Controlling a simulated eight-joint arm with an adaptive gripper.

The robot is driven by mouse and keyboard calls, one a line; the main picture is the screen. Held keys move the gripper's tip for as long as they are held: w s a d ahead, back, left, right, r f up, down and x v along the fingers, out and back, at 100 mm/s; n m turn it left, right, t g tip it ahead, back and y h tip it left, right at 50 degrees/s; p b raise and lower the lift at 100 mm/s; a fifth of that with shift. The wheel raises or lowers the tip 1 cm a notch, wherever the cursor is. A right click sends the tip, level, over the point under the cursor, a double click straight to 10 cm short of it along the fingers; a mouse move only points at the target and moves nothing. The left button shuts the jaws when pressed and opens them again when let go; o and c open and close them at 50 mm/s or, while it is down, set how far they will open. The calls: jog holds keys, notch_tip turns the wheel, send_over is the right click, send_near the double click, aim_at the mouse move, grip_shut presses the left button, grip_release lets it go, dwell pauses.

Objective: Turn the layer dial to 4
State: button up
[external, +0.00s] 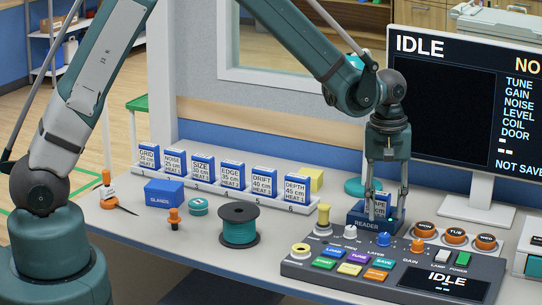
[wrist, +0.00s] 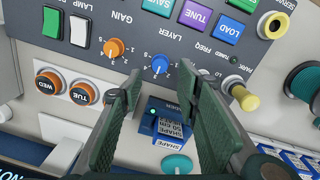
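The layer dial is a blue knob (external: 384,239) in the middle row of the grey control console (external: 325,268), between a pale knob and an orange gain knob. In the wrist view the blue knob (wrist: 160,64) lies just beyond my fingertips, with small numbers around it; I cannot tell which one it points to. My gripper (external: 386,212) is over the blue reader (external: 362,224), behind the console. In the wrist view its fingers (wrist: 160,80) are apart, with the SHAPE cartridge (wrist: 170,128) in the reader visible between them. The fingers look apart from the dial.
A yellow-topped knob (external: 323,216) and orange day buttons (external: 455,236) stand near the dial. The monitor (external: 450,100) reads IDLE. A rack of labelled cartridges (external: 231,175), a teal spool (external: 239,228) and a blue box (external: 164,193) stand to the left.

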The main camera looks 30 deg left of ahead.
aim_at(384, 235)
jog(key=shift+d+f+b, duration=0.1)
jog(key=shift+f+b, duration=0.35)
jog(key=shift+f, duration=3.15)
jog(key=c, duration=0.9)
